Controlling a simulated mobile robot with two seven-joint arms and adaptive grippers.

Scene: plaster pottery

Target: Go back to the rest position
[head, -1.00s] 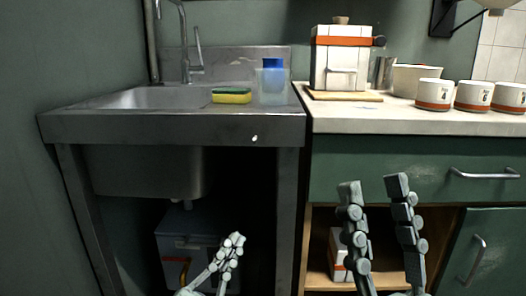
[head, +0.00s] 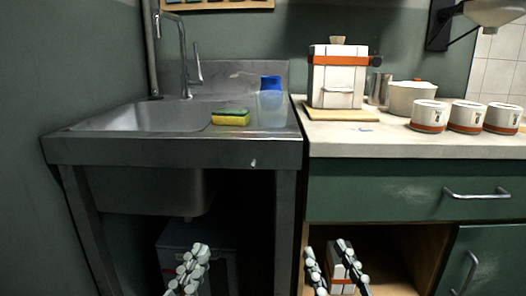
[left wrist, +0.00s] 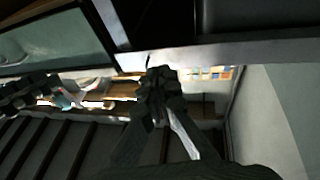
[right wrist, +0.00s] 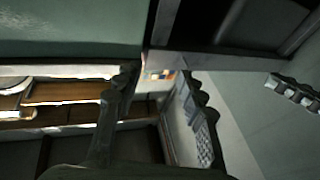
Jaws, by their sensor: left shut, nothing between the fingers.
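In the head view my left gripper (head: 190,267) is low in the picture, in front of the dark space under the sink. Its fingers are together and hold nothing; they also meet in the left wrist view (left wrist: 160,80). My right gripper (head: 328,252) is low in front of the open cupboard, to the right of the left one. Its two fingers stand apart with nothing between them, also in the right wrist view (right wrist: 160,80). Both are below the counter top and apart from each other.
A metal sink (head: 150,118) carries a sponge (head: 231,118) and a blue-capped bottle (head: 271,105). The counter (head: 440,147) holds a white canister (head: 336,80), a pot (head: 411,98) and white cups (head: 429,116). A white box (head: 343,276) is partly hidden behind the right gripper.

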